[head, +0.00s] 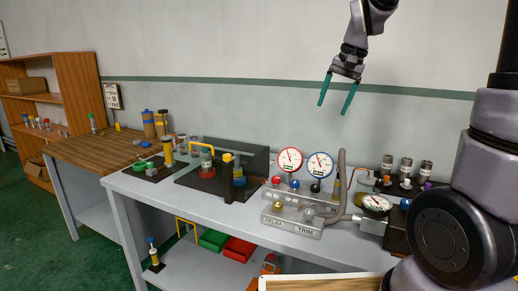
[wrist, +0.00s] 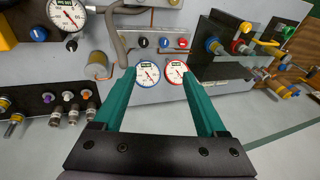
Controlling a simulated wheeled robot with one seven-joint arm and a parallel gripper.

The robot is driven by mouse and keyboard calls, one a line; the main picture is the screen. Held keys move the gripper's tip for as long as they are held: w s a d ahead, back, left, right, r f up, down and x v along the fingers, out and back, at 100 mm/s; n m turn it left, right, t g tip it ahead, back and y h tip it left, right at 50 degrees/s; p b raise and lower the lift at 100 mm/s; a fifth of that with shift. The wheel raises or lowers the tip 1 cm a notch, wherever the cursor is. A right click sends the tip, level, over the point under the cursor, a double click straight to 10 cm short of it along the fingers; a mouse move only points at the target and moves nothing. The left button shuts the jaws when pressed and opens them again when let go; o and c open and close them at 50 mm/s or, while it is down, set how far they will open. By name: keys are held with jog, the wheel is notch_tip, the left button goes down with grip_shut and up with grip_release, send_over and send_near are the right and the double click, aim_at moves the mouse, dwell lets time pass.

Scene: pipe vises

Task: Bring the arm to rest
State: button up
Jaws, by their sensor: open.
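My gripper (head: 337,93) hangs in the air above the workbench, in front of the wall, with its two teal fingers pointing down in the head view. The fingers are apart and nothing is between them. In the wrist view my gripper (wrist: 162,92) shows the same two teal fingers spread, with the bench equipment beyond them. The arm is raised and touches nothing that I can see.
Below stand a red-rimmed gauge (head: 290,160), a blue-rimmed gauge (head: 320,165) and a grey hose (head: 341,180). A black tray (head: 190,179) with valves is to the left. A wooden shelf (head: 77,95) is far left. The air around the gripper is free.

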jog(key=s+d+r+t, duration=0.1)
jog(key=s+r+t, duration=0.1)
jog(key=s, duration=0.7)
jog(key=s+d+r+t, duration=0.1)
jog(key=s+d+r, duration=0.1)
jog(key=s, duration=0.8)
jog(key=shift+d+r+n+t, duration=0.15)
jog(key=shift+r+n+t, duration=0.05)
jog(key=shift+n+t, duration=0.2)
